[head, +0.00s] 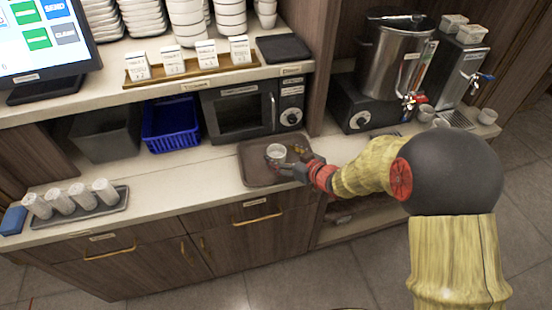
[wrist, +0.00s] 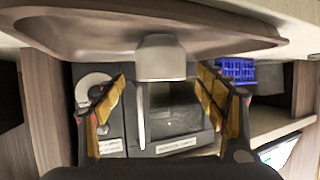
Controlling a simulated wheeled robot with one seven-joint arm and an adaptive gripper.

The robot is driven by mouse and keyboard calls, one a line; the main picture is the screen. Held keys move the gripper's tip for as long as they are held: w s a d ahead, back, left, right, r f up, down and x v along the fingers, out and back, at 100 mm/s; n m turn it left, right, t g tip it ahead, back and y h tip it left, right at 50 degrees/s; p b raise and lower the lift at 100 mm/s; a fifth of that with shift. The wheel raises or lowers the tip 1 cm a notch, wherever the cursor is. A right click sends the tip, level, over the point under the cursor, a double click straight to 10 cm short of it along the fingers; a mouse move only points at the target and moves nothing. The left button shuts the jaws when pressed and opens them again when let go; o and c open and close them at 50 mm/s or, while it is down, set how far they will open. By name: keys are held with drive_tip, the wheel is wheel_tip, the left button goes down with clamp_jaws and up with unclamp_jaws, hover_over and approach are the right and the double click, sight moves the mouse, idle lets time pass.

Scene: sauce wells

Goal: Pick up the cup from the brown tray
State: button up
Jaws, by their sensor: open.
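The cup (head: 276,153) is small and pale and stands upright on the brown tray (head: 256,176) on the lower counter. My gripper (head: 290,166) reaches in from the right, low over the tray and close beside the cup. In the wrist view, which is upside down, the cup (wrist: 160,57) stands on the tray (wrist: 70,30) straight ahead. My gripper (wrist: 162,76) is open and empty there, with a yellow-padded finger on either side of the cup's line. I cannot tell whether the fingertips overlap the cup.
A microwave (head: 240,110) stands behind the tray, with a blue basket (head: 170,124) to its left. The shelf edge (head: 200,80) overhangs them. Counter between the trays is clear.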

sight(272, 150)
drive_tip(key=x, duration=0.3)
drive_tip(key=shift+a+b, duration=0.1)
drive_tip(key=shift+b, duration=0.3)
drive_tip(key=shift+c, duration=1.2)
drive_tip(key=c, duration=1.1)
